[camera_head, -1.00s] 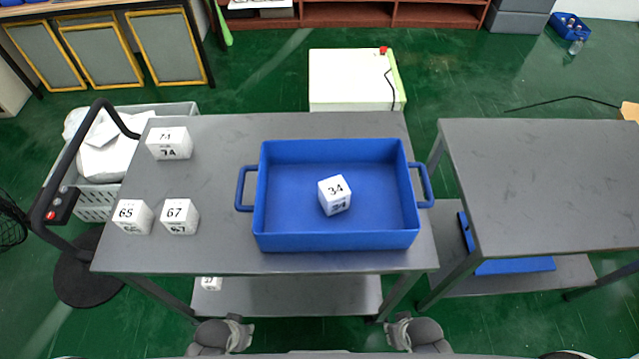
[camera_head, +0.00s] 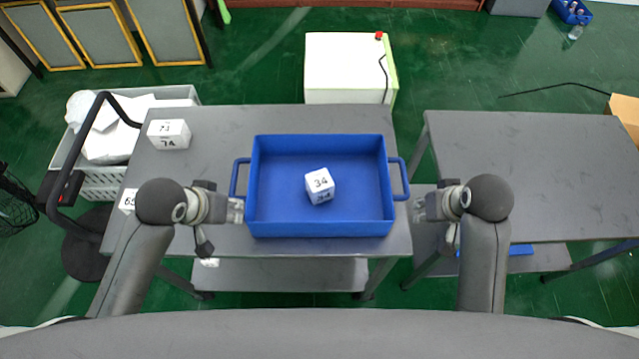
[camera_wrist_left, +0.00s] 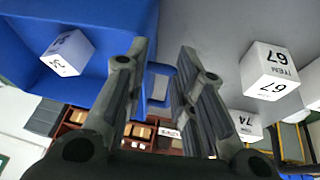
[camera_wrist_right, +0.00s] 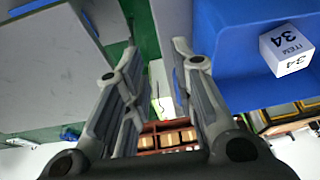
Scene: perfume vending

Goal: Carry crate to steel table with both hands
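The blue crate (camera_head: 320,228) stands upright on the left grey metal table (camera_head: 215,150), with a white box marked 34 (camera_head: 320,185) inside. Its left handle (camera_head: 237,178) and right handle (camera_head: 401,178) stick out sideways. My left gripper (camera_head: 238,208) is open at the crate's left end; the left handle (camera_wrist_left: 160,70) shows between its fingers in the left wrist view. My right gripper (camera_head: 416,208) is open, beside the crate's right end near the right handle. In the right wrist view, I cannot make out the handle between its fingers.
A second grey metal table (camera_head: 540,170) stands to the right across a gap, its top bare. White boxes marked 74 (camera_head: 168,134) and 67 (camera_wrist_left: 268,72) stand left of the crate. A grey basket (camera_head: 100,180) and a white cabinet (camera_head: 345,68) stand on the floor.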

